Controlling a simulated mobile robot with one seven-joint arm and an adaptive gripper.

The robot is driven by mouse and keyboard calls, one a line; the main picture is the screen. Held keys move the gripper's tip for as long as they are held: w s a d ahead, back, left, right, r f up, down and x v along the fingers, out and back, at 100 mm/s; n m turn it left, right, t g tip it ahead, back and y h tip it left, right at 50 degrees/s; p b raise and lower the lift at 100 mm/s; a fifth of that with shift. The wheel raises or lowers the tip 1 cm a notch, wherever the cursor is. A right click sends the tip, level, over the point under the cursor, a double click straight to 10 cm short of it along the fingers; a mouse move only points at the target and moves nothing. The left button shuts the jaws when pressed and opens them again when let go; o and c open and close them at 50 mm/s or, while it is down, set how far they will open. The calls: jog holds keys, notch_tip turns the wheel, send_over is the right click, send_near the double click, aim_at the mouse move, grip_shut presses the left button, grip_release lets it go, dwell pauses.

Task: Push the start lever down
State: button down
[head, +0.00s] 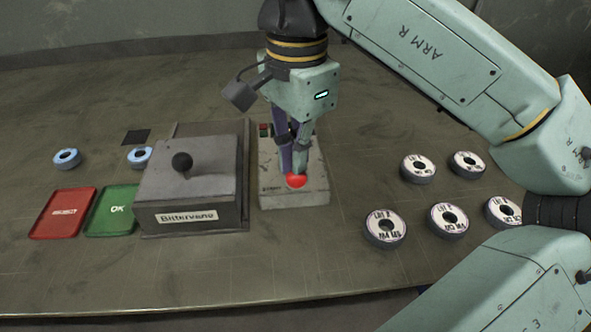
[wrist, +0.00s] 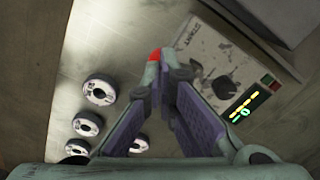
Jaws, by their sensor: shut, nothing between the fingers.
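The start lever's red knob (head: 296,181) shows on the front part of a grey control box (head: 295,199) in the middle of the table. In the wrist view a small part of the red knob (wrist: 154,54) shows just beyond my fingertips, and the box top (wrist: 190,45) reads "START". My gripper (head: 293,168) points down over the box with its fingers shut and empty. Its tips are right at the knob; whether they touch it I cannot tell. The fingers hide part of the knob and any lever shaft.
A grey box labelled "Bittervane" (head: 187,217) with a black ball knob (head: 182,161) stands close left of the control box. A red tray (head: 62,228) and a green "OK" tray (head: 111,223) lie further left. Several labelled discs (head: 448,221) lie right.

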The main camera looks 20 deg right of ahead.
jog(key=shift+f+b, duration=0.9)
jog(key=shift+f, duration=0.5)
jog(key=shift+r, duration=0.1)
notch_tip(320, 180, up, 9)
jog(key=p, duration=0.8)
jog(key=shift+r, duration=0.1)
jog(key=shift+d, duration=0.1)
